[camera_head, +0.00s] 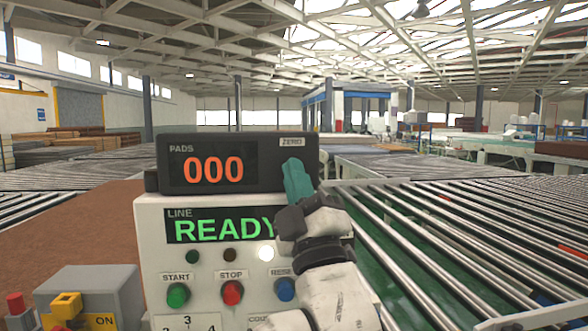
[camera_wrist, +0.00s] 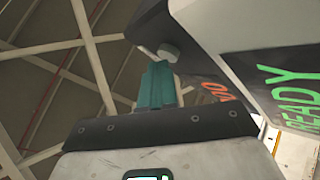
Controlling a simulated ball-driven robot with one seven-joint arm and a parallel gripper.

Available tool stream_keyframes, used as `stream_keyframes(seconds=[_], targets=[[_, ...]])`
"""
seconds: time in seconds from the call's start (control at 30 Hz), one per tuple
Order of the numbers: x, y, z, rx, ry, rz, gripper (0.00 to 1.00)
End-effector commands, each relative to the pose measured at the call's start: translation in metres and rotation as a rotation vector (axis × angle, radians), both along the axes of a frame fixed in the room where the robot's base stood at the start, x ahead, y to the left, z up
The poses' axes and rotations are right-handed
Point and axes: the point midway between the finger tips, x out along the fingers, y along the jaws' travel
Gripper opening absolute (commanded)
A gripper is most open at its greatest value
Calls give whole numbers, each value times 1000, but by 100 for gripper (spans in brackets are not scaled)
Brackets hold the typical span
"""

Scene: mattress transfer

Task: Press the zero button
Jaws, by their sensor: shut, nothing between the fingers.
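The dark counter box (camera_head: 222,188) sits on top of the white control panel and reads "PADS 000" in orange. The ZERO label (camera_head: 292,142) is at its upper right. The zero button is hidden in the head view behind my gripper (camera_head: 293,165). In the wrist view, a grey round button (camera_wrist: 169,51) sticks out of the dark box. The teal fingertips of my gripper (camera_wrist: 157,68) are shut, empty and right beside this button. I cannot tell whether they touch it.
Below, a display (camera_head: 222,229) reads "LINE READY". The panel has a green START (camera_head: 178,294), a red STOP (camera_head: 232,292) and a blue button (camera_head: 285,289) partly behind my arm. A grey box with a yellow switch (camera_head: 67,305) is at lower left. Roller conveyors (camera_head: 450,235) spread right.

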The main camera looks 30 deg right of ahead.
Motion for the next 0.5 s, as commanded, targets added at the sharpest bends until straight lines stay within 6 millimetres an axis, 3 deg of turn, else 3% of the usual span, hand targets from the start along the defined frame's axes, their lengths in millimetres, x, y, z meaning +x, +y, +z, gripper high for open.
stream_keyframes(seconds=[0.5], targets=[[-21, 7, -1, 0, 1, 0, 0]])
